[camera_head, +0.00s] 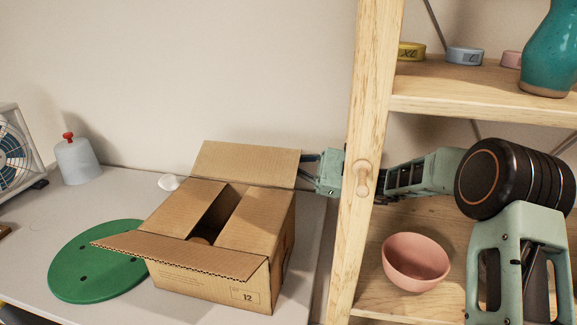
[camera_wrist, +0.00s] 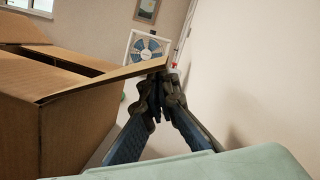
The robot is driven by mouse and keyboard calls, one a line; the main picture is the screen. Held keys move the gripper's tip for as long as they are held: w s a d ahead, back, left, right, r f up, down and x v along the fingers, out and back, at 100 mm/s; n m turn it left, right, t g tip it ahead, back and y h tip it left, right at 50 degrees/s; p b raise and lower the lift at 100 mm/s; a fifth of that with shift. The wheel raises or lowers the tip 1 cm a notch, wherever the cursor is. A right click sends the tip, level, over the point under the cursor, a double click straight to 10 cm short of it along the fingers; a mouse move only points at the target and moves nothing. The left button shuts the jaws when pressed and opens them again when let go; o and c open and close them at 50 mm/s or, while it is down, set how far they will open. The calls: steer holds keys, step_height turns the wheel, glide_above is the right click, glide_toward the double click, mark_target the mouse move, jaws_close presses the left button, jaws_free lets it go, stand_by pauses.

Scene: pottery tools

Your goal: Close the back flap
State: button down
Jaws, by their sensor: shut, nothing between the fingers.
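A brown cardboard box (camera_head: 215,291) stands on the table. Its back flap (camera_head: 245,162) is open and leans up and outward at the rear. Its left flap (camera_head: 186,208) and right flap (camera_head: 252,222) lie folded inward with a dark gap between them. Its front flap (camera_head: 180,254) sticks outward. My gripper (camera_head: 306,168) is at the right end of the back flap, its fingertips partly hidden by the flap. In the wrist view my gripper (camera_wrist: 160,80) is shut and empty, beside the flap's edge (camera_wrist: 115,77); I cannot tell if they touch.
A wooden shelf post (camera_head: 366,130) stands in front of my arm. The shelf holds a pink bowl (camera_head: 415,262) and a teal vase (camera_head: 549,55). A green disc (camera_head: 80,275) lies left of the box. The wall (camera_wrist: 255,70) is close behind my gripper.

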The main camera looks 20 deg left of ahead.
steer(key=shift+s+a+r, duration=0.1)
steer(key=shift+a+r, duration=0.05)
steer(key=shift+a, duration=0.35)
